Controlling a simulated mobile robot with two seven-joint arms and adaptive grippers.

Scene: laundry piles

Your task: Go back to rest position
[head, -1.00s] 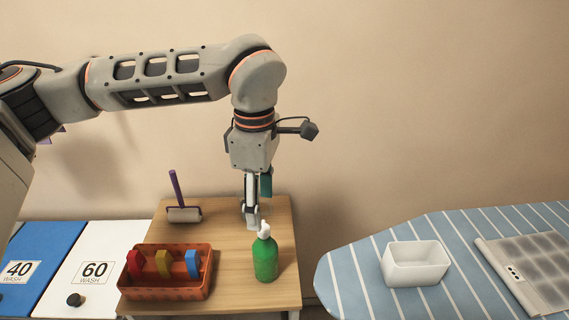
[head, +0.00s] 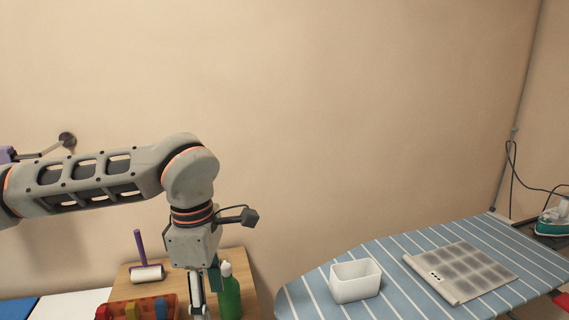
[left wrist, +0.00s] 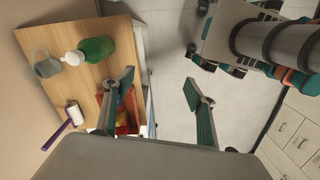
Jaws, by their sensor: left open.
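My left gripper (head: 198,307) hangs pointing down over the wooden table (head: 240,263) in the head view, just left of the green pump bottle (head: 230,298) and overlapping its left edge. Its tips are near the bottom edge of the picture. In the left wrist view my left gripper (left wrist: 158,88) is open, with nothing between its fingers. The green bottle (left wrist: 97,49) stands on the table there, to the left of the fingers and apart from them. My right gripper shows in neither view.
A lint roller (head: 147,273) and an orange crate (head: 112,309) with coloured items are on the table. An iron (head: 553,219) is at the far right.

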